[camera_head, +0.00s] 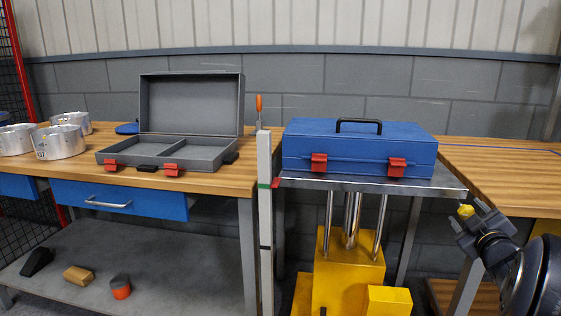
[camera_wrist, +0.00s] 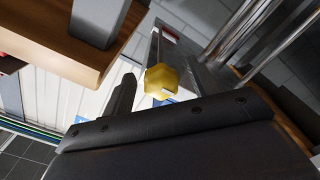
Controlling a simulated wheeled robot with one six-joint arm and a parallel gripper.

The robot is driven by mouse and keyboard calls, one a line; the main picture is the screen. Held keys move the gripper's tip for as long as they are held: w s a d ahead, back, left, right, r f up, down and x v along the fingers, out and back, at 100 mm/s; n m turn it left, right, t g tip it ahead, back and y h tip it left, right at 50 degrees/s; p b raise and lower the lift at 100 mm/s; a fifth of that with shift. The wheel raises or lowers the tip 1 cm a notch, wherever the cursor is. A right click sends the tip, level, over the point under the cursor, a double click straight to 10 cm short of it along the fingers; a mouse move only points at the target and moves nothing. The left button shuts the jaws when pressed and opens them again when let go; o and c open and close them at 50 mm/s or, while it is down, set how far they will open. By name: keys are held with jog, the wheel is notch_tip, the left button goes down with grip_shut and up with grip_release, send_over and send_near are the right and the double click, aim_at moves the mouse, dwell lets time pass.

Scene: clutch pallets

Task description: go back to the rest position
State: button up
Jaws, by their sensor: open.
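My gripper (camera_head: 470,219) is at the lower right of the head view, in front of the right-hand wooden bench and apart from the cases. It is open. In the wrist view a yellow piece (camera_wrist: 161,82) also shows beyond a dark padded edge.
A closed blue case (camera_head: 358,149) sits on a metal lift table (camera_head: 450,184) with a yellow base (camera_head: 345,270). An open grey case (camera_head: 190,75) and metal pots (camera_head: 60,142) stand on the left bench (camera_head: 215,182). The right bench (camera_head: 510,170) is mostly bare.

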jog(key=m+p, duration=0.2)
jog(key=m, duration=0.4)
jog(key=shift+a+p, duration=0.1)
jog(key=shift+p, duration=0.3)
jog(key=m+p, duration=0.2)
jog(key=m, duration=0.4)
jog(key=shift+a, duration=0.1)
jog(key=shift+v, duration=1.05)
